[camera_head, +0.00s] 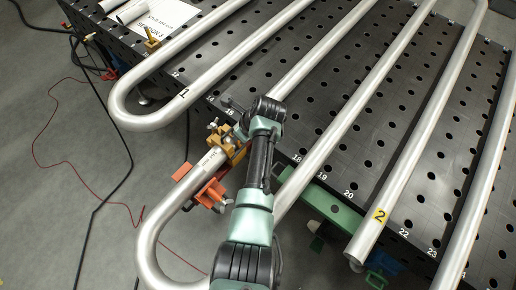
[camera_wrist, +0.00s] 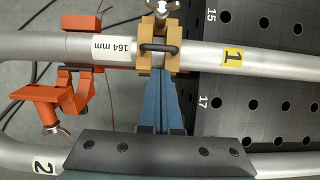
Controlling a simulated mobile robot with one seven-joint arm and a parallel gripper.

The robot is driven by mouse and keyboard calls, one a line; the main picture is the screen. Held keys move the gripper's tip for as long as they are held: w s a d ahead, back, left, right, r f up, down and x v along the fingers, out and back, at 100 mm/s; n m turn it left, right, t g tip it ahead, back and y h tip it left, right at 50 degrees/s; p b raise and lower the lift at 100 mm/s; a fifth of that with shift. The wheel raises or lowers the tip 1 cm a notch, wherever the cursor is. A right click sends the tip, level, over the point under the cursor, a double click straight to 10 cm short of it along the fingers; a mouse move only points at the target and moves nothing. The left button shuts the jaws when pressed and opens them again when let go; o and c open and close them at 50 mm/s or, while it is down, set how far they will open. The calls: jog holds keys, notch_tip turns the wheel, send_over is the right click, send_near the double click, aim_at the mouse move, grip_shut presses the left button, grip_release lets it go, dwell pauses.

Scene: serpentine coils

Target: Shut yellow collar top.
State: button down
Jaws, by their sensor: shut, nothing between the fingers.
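The yellow collar (camera_head: 231,146) sits around a steel coil pipe near the table's left edge. In the wrist view the yellow collar (camera_wrist: 145,59) shows from above, with a dark loop across the pipe between its two cheeks and a metal screw at its far end. I cannot tell how far its top is swung. My gripper (camera_wrist: 161,77) is shut and empty, its blue fingers side by side with their tips at the collar's near edge. I cannot tell whether they touch it. In the head view my arm hides the fingertips.
An orange clamp (camera_wrist: 50,98) holds the same pipe beside a "164 mm" label (camera_wrist: 112,48). Another pipe marked 2 (camera_head: 362,241) runs parallel. The black perforated table (camera_head: 345,155) lies to the right. Cables lie on the floor at left.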

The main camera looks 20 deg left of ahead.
aim_at(230, 130)
jog(key=shift+w+a+f+g+h+b, duration=0.15)
jog(key=shift+a+h+b, duration=0.1)
jog(key=shift+a, duration=0.25)
jog(key=shift+w+a+r+g+h+b, duration=0.1)
jog(key=shift+w+a+h+b, duration=0.15)
jog(key=shift+a, duration=0.2)
jog(key=shift+w+a+f+g+h+b, duration=0.1)
jog(key=shift+a+h+b, duration=0.2)
jog(key=shift+a, duration=0.2)
